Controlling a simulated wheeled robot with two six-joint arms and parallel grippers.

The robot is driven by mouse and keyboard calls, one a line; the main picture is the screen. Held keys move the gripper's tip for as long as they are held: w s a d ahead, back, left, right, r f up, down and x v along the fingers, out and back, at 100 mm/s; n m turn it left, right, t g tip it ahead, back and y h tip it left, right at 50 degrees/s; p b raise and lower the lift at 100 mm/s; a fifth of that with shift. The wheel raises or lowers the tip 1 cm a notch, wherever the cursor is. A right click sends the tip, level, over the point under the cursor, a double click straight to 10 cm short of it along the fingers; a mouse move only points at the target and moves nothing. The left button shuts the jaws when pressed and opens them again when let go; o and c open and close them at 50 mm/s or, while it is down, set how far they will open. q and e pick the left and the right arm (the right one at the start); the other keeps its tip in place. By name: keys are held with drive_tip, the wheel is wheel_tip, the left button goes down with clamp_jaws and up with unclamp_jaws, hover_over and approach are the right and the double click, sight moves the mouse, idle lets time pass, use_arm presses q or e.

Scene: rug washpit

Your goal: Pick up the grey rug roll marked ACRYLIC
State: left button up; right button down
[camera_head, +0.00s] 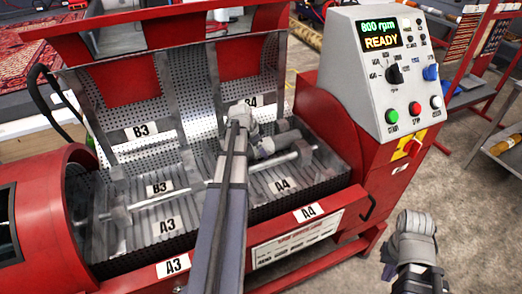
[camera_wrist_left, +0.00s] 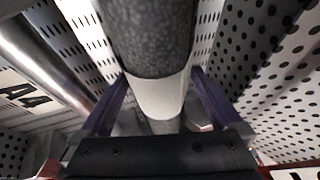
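A dark grey speckled roll (camera_wrist_left: 150,38) with a pale band (camera_wrist_left: 158,95) runs down the middle of the left wrist view. No ACRYLIC lettering is readable on it. The two dark fingers of my left gripper (camera_wrist_left: 160,88) stand on either side of the pale band, apart, with narrow gaps visible beside it.
The red machine (camera_head: 330,120) has perforated metal walls and ribbed bays marked A3, A4, B3 and B4. A metal bar (camera_head: 210,183) crosses the bays. The control panel (camera_head: 385,80) reads 800 rpm, READY. Floor is clear right of the machine, before a metal table (camera_head: 500,150).

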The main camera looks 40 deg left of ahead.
use_arm(q)
clamp_jaws()
idle(0.6)
